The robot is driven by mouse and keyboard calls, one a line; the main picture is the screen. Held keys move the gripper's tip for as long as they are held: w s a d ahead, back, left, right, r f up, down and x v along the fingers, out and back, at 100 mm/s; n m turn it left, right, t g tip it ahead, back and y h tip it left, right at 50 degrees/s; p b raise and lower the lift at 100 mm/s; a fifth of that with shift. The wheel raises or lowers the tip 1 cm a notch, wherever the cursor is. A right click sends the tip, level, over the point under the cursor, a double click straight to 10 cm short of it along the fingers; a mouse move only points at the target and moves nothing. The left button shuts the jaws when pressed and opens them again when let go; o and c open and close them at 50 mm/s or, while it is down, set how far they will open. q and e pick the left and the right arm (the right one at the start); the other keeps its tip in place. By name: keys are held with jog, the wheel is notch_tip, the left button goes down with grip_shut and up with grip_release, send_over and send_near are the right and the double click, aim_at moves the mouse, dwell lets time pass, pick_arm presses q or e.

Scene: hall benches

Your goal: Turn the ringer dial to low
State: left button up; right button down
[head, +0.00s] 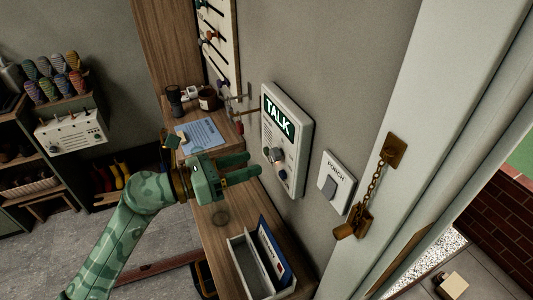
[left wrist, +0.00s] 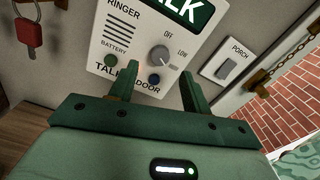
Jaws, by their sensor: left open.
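The white intercom (head: 289,132) with a green TALK sign hangs on the grey wall. Its ringer dial (head: 277,155) is a grey round knob. My left gripper (head: 254,164) is open and empty, just in front of the intercom's lower half. In the left wrist view its fingertips (left wrist: 160,72) stand on either side below the dial, seemingly apart from it. My right gripper is not in view.
A PORCH switch (head: 335,183) and a door chain (head: 377,185) are to the right.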

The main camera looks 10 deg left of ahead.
aim_at(272, 156)
pick_arm(q)
jog(key=x, duration=0.5)
jog(key=shift+w+d, duration=0.2)
jog(key=c, duration=1)
